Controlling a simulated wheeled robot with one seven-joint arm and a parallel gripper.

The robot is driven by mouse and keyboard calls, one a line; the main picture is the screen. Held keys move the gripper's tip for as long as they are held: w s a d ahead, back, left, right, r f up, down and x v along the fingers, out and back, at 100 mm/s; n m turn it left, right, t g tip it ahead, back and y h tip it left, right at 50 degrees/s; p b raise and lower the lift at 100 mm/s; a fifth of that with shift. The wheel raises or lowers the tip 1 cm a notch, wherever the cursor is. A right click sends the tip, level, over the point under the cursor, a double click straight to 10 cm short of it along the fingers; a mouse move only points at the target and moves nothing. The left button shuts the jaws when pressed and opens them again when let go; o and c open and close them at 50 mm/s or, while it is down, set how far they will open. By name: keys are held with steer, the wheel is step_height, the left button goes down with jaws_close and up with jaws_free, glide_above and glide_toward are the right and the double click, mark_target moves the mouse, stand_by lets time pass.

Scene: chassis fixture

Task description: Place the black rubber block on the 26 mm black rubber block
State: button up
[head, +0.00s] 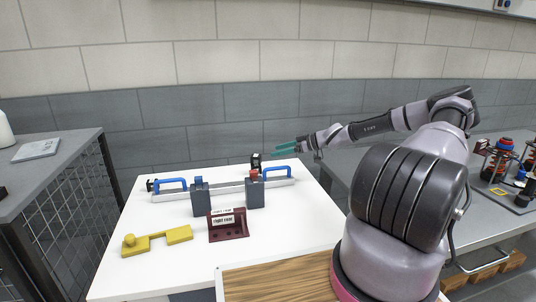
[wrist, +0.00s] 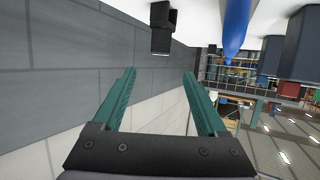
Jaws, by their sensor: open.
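My gripper (head: 275,151), with two teal fingers, is held level above the back right of the white table. In the wrist view its fingers (wrist: 160,73) are apart with nothing between them. A small black block (head: 256,160) stands at the back of the table, just left of the fingertips. A black block (wrist: 163,28) shows ahead of the fingers in the wrist view, apart from them. Another small black piece (head: 152,185) is at the left end of the grey rail. I cannot tell which black piece is the 26 mm block.
Two dark grey posts (head: 199,198) (head: 255,193) stand at the grey rail (head: 222,189), with blue handles (head: 172,183) behind. A dark red labelled bracket (head: 228,227) and a yellow part (head: 157,241) lie in front. The table's right front (head: 290,233) is clear.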

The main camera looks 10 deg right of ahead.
steer(key=s+g, duration=0.1)
steer(key=s, duration=0.1)
steer(key=s+a+r+g+h, duration=0.1)
steer(key=s, duration=0.1)
steer(key=s+a+r+g+h, duration=0.1)
steer(key=s, duration=0.1)
steer(key=shift+s+a+r+g, duration=0.1)
steer(key=shift+s+r+g, duration=0.1)
steer(key=shift+s+g, duration=0.2)
steer(key=s+a+r+m+t+h, duration=0.1)
steer(key=s+r+m+h, duration=0.3)
steer(key=s+r, duration=1.2)
steer(key=s+a+r+m+t+h, duration=0.1)
steer(key=s+r+m+t+h, duration=0.2)
steer(key=s+r+m, duration=0.9)
steer(key=s+r+h, duration=0.1)
steer(key=s+r, duration=0.3)
steer(key=shift+s, duration=0.3)
